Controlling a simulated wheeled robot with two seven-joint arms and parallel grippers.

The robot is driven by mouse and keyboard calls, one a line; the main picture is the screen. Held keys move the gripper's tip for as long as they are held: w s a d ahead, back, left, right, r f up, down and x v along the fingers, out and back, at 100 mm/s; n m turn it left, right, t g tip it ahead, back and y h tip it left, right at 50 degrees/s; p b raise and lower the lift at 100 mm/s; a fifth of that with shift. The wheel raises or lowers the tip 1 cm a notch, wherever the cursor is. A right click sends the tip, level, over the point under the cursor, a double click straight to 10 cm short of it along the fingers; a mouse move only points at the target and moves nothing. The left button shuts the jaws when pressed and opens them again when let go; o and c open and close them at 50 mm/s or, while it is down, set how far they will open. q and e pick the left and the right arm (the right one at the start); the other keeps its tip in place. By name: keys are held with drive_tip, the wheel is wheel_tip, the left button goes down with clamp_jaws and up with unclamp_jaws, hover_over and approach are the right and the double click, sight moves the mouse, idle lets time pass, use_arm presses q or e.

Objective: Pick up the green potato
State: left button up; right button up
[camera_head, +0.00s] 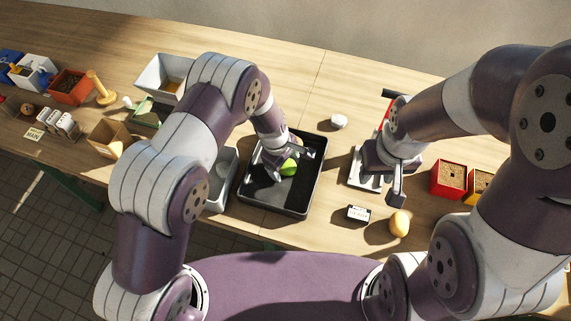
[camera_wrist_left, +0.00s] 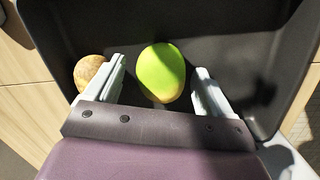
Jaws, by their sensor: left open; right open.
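The green potato (camera_head: 289,167) lies in a black tray (camera_head: 273,207) in the head view. In the left wrist view the green potato (camera_wrist_left: 161,72) is bright yellow-green and sits between the two fingers. My left gripper (camera_head: 291,163) is open over the tray, its fingers on either side of the potato. I cannot tell whether the fingers touch it. A brown potato (camera_wrist_left: 90,72) lies just outside the left finger in the wrist view. My right gripper (camera_head: 397,182) is open, over a grey scale-like plate to the right of the tray.
A pale potato (camera_head: 339,121) lies behind the tray. A small label block (camera_head: 358,213) and a yellow potato (camera_head: 399,223) lie at the front right. A red box (camera_head: 449,178) stands further right. Several boxes fill the table's left side.

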use_arm(q)
drive_tip(key=shift+a, duration=0.1)
drive_tip(key=c, duration=1.1)
drive_tip(key=shift+r, duration=0.1)
